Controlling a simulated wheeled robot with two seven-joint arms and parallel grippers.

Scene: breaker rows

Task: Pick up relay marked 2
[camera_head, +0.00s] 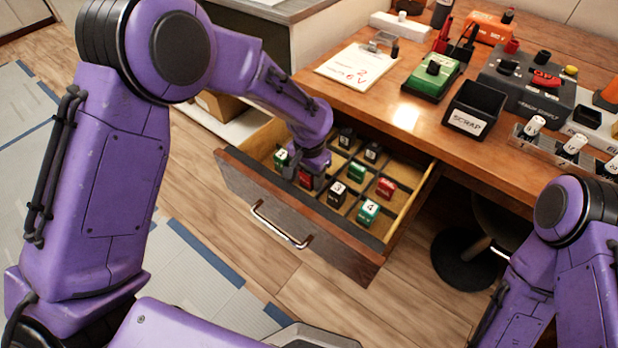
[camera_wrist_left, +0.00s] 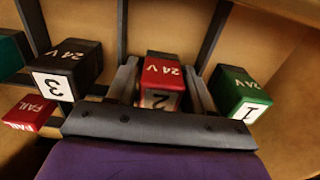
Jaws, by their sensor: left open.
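The red relay marked 2 (camera_wrist_left: 162,73) sits in a drawer compartment in the left wrist view, its label partly low in the picture. My left gripper (camera_wrist_left: 162,88) is open, with one finger on each side of this relay; I cannot tell whether they touch it. In the head view my left gripper (camera_head: 309,174) reaches down into the open drawer, and only a bit of the red relay (camera_head: 304,179) shows beside it. A black relay marked 3 (camera_wrist_left: 70,62) is to the left and a green relay marked 1 (camera_wrist_left: 241,90) to the right. My right gripper is out of view.
The drawer (camera_head: 330,240) has dividers and holds several other relays, including a green one marked 4 (camera_head: 368,212) and a red one (camera_head: 386,187). On the desk above are a note (camera_head: 355,68), a black SCRAP bin (camera_head: 474,108) and a power supply (camera_head: 525,85).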

